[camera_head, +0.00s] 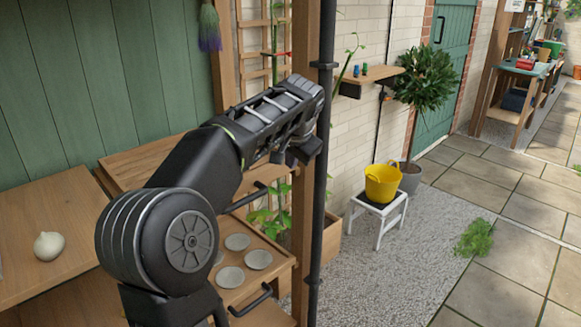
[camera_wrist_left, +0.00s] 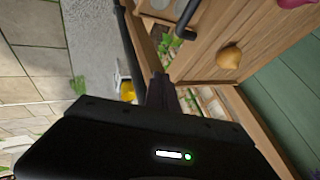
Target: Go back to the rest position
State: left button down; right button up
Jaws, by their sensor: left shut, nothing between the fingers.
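My left arm reaches up and across the head view from the lower left. My left gripper (camera_head: 300,150) is at its far end, beside the dark drainpipe, small and partly hidden by the arm. In the left wrist view the left gripper (camera_wrist_left: 158,84) shows as dark fingers, shut and empty. It holds nothing and appears apart from the things below. My right gripper is in neither view.
A wooden tray with round grey saucers (camera_head: 258,259) lies below my arm. A pale bulb-shaped thing (camera_head: 48,245) rests on the left bench. A yellow bucket (camera_head: 382,183) stands on a white stool (camera_head: 378,209). The drainpipe (camera_head: 321,200) and wooden post stand close to my arm. Gravel lies beyond.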

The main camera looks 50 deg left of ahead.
pick_arm(q)
jog(key=shift+r, duration=0.15)
dwell(0.5)
jog(key=w+d+f+m+t+h, duration=0.1)
jog(key=w+d+f+t+h, duration=0.25)
jog(key=w+d+f, duration=0.6)
jog(key=w+d+f+h, duration=0.2)
jog(key=d+f+h, duration=0.2)
jog(key=d+f, duration=1.55)
jog(key=s+d+f+n+g+h, duration=0.1)
jog(key=s+d+f, duration=0.4)
jog(key=s+f, duration=0.15)
jog(key=s+d+f+g, duration=0.1)
jog(key=s+d+f, duration=0.4)
jog(key=f, duration=0.3)
jog(key=s+d+f+g, duration=0.2)
jog(key=s+d+f, duration=0.2)
jog(key=s, duration=0.6)
jog(key=s+d+f+g+h, duration=0.1)
jog(key=s+d+f+g, duration=0.2)
jog(key=s, duration=0.8)
notch_tip(320, 180, down, 3)
jog(key=shift+s+d+f, duration=0.1)
jog(key=shift+s+d, duration=0.05)
jog(key=shift+d, duration=1)
jog(key=shift+g+h, duration=0.25)
